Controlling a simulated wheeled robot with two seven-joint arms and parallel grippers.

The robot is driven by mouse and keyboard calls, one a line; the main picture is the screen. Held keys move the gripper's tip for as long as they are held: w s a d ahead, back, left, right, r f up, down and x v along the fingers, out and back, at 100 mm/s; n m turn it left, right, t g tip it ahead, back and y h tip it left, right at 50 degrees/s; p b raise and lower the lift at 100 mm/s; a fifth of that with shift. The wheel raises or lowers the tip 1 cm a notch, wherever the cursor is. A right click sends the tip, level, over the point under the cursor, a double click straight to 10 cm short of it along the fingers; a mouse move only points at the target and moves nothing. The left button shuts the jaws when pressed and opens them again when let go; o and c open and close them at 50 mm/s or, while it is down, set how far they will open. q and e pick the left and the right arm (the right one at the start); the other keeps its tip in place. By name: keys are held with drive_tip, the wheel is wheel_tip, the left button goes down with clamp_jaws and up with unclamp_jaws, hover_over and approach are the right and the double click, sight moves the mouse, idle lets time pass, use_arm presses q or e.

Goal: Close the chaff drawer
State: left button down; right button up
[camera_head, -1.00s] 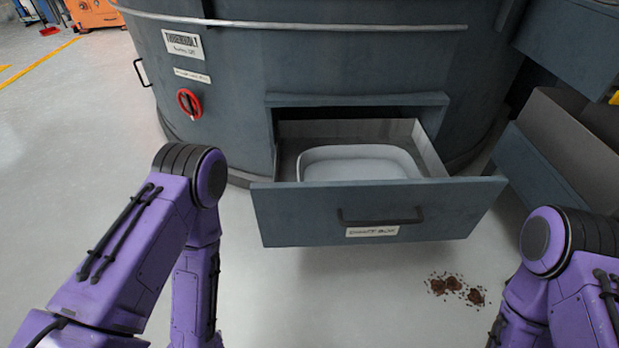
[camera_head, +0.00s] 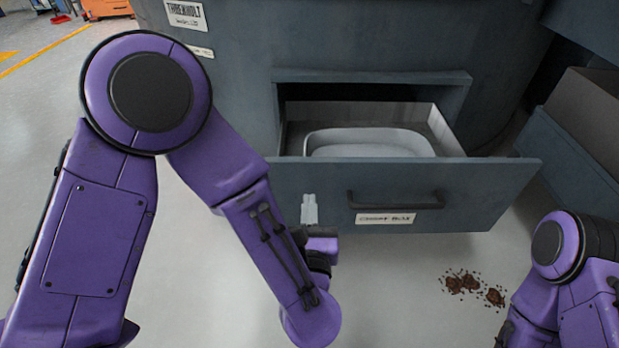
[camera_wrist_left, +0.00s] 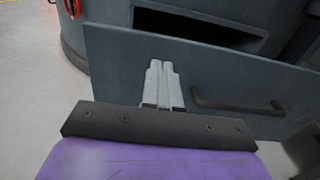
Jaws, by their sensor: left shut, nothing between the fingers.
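The chaff drawer (camera_head: 465,192) stands pulled out of the dark grey machine, with a white tray (camera_head: 368,138) inside it. Its front carries a black bar handle (camera_head: 396,205) and a label plate (camera_head: 386,218). My left gripper (camera_head: 309,199) is shut and empty in front of the left part of the drawer front, left of the handle. In the left wrist view the shut fingers (camera_wrist_left: 160,66) point at the drawer front (camera_wrist_left: 215,72), with the handle (camera_wrist_left: 238,106) to their right. I cannot tell whether the fingertips touch the front. My right gripper is out of view.
The machine body (camera_head: 370,40) rises behind the drawer. Another open bin (camera_head: 590,125) stands at the right. A small brown spill (camera_head: 473,287) lies on the floor in front of the drawer. An orange cart (camera_head: 106,8) is far off at the top left.

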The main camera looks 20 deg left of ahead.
sight(309, 165)
use_arm(q)
drive_tip(key=b+x, duration=0.1)
drive_tip(key=x, duration=0.7)
drive_tip(key=shift+f, duration=0.15)
drive_tip(key=shift+w+a+b, duration=0.15)
drive_tip(key=shift+w+b, duration=0.15)
drive_tip(key=shift+w, duration=0.1)
